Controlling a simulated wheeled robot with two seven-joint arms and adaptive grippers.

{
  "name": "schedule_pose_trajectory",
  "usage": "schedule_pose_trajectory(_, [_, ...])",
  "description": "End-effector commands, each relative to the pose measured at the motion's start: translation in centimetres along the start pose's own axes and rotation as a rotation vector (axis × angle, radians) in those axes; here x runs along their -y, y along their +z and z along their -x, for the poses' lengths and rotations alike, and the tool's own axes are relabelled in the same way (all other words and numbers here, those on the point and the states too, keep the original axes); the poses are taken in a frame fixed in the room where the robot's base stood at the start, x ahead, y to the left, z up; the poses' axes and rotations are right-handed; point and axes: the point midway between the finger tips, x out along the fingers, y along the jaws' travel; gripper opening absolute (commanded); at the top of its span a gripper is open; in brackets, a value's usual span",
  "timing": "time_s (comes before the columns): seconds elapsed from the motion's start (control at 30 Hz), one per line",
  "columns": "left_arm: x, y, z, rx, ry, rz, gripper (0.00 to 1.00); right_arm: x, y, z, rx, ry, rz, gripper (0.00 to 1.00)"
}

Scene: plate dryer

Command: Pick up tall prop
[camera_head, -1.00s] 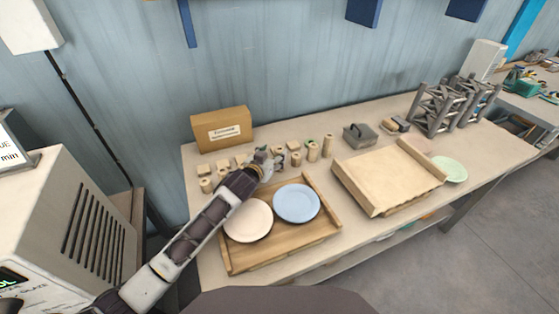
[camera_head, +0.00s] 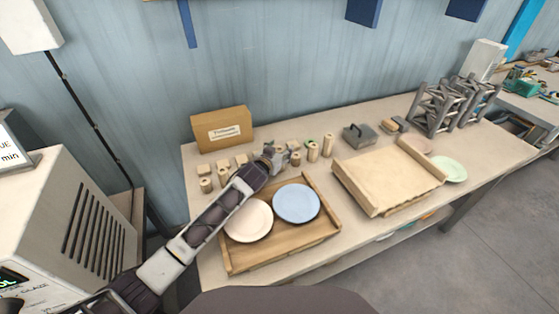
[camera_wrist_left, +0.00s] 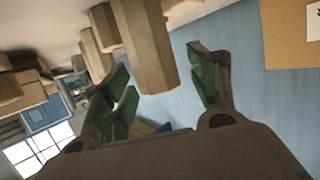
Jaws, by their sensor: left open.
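Several wooden props stand on the table, with tall ones such as this prop (camera_head: 313,151) and this one (camera_head: 327,146) right of my left gripper (camera_head: 273,155). My left gripper is at the row of props, behind the plates. In the left wrist view the left gripper (camera_wrist_left: 160,75) is open, its green-padded fingers apart. A tall faceted prop (camera_wrist_left: 148,45) shows between the fingers, with space visible on its right side. Whether a finger touches it I cannot tell. In the head view the gripper hides part of the props. My right gripper is not in view.
Shorter props (camera_head: 223,176) stand left of the gripper, and more props (camera_wrist_left: 103,28) crowd the left side of the wrist view. A cardboard box (camera_head: 222,130) stands behind. A wooden tray (camera_head: 285,252) with two plates lies in front. A wooden board (camera_head: 388,175) lies right.

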Motion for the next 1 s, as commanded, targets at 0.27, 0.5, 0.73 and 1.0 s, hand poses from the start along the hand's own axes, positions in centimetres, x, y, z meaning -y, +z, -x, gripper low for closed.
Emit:
schedule_pose_trajectory(0.27, [0.0, 0.0, 0.0, 0.000, 0.000, 0.000, 0.60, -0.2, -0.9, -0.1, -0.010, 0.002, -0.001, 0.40])
schedule_pose_trajectory(0.5, [0.0, 0.0, 0.0, 0.000, 0.000, 0.000, 0.34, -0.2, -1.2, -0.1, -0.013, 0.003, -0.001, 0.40])
schedule_pose_trajectory(0.73, [0.0, 0.0, 0.0, 0.000, 0.000, 0.000, 0.04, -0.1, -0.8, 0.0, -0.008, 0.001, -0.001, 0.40])
schedule_pose_trajectory(1.0, [0.0, -0.1, 0.0, -0.002, 0.000, 0.000, 0.03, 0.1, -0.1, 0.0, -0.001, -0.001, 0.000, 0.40])
